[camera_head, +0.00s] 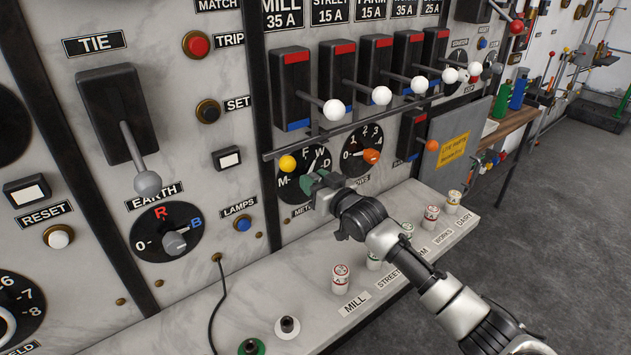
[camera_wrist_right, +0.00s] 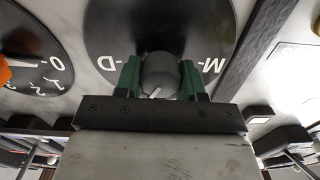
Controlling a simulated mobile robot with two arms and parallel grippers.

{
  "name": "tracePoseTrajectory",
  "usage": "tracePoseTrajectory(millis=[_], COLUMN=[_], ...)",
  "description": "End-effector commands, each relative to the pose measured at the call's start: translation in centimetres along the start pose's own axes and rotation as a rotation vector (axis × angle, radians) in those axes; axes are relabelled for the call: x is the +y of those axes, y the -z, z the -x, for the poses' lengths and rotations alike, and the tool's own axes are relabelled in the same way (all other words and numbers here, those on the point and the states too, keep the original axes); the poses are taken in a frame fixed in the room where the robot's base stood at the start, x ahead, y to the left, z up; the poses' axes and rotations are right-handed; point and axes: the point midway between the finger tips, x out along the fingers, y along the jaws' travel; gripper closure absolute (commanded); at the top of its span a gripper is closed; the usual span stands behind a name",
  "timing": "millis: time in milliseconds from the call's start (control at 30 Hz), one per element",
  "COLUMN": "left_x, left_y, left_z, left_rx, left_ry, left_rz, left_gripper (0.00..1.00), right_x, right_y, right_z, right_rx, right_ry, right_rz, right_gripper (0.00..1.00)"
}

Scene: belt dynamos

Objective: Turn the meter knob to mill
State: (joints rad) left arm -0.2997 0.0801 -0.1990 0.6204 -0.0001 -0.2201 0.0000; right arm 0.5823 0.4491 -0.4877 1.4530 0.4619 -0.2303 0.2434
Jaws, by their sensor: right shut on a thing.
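The meter dial (camera_head: 296,185) is a round black plate with white letters on the panel, with M at its left side and F and D also readable. My right gripper (camera_head: 322,188) is at this dial and hides its middle and lower right. In the right wrist view, its green fingers (camera_wrist_right: 160,80) are shut on the dark round meter knob (camera_wrist_right: 160,72), one on each side. That view shows the letters upside down, with D left and M right. The knob's white mark points down and slightly left there. My left gripper is not in view.
A similar dial with an orange knob (camera_head: 371,156) sits just right of the meter dial. Below, a ledge holds several fuses, such as the one at MILL (camera_head: 340,279).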

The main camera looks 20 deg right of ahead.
Motion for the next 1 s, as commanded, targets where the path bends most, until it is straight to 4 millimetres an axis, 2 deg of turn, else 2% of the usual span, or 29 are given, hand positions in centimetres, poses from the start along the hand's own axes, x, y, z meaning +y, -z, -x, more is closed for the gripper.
tracePoseTrajectory(millis=[1000], left_x=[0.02], left_y=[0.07], left_z=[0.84], left_rx=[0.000], left_ry=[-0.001], left_rz=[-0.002], left_gripper=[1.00], right_x=[-0.33], right_y=[-0.16], right_z=[0.00], right_rx=[-0.001], right_ry=[0.001], right_rz=[0.961], right_gripper=[0.85])
